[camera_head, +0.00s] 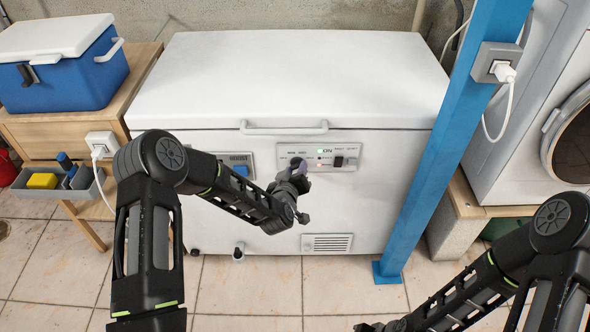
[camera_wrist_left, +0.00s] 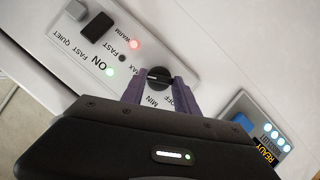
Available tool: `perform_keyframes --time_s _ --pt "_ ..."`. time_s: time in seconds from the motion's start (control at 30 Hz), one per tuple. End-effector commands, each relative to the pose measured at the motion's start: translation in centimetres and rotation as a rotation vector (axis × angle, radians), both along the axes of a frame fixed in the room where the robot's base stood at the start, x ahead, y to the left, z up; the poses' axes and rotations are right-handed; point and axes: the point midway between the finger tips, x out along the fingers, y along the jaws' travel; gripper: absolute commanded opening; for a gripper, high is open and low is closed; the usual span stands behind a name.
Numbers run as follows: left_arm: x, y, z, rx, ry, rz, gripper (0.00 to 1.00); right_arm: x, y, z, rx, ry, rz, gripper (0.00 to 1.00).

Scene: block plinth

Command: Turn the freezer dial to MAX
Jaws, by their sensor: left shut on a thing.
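The white chest freezer (camera_head: 220,85) has a control panel (camera_head: 345,150) on its front. The black round dial (camera_wrist_left: 158,77) is on this panel in the left wrist view, with MIN, OFF and a partly covered MAX lettered around it. My left gripper (camera_head: 297,172) is at the panel and covers the dial in the head view. Its purple fingers (camera_wrist_left: 160,88) are shut on the dial, one on each side. I cannot tell which mark the dial points to. My right gripper (camera_head: 372,326) is cut off at the bottom edge, away from the freezer.
A BOOST panel (camera_head: 238,165) with a blue button is left of the dial. A black switch (camera_head: 338,161) is to its right; green and red lights glow nearby. A blue post (camera_head: 440,140) stands before the freezer's right side. A grey bin (camera_head: 60,190) hangs at left.

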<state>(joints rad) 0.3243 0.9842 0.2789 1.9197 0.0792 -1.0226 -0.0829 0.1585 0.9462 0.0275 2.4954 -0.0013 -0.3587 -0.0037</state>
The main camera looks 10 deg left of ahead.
Motion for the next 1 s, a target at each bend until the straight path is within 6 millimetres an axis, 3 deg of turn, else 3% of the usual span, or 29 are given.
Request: perform_keyframes --time_s 0.3,0.73,0.77,1.0 --pt "-0.05 -0.22 -0.06 0.111 0.031 -0.002 0.0 0.0 0.0 0.12 0.0 0.0 0.0 0.0" --pt "-0.1 -0.15 -0.17 0.123 0.036 -0.001 0.0 0.0 0.0 0.12 0.0 0.0 0.0 0.0" --pt "-0.1 -0.15 -0.17 0.123 0.036 -0.001 0.39 0.0 0.0 0.12 0.0 0.0 0.0 0.0" --pt "-0.03 -0.13 -0.08 0.122 0.033 0.0 0.58 0.0 0.0 0.12 0.0 0.0 0.0 0.0"
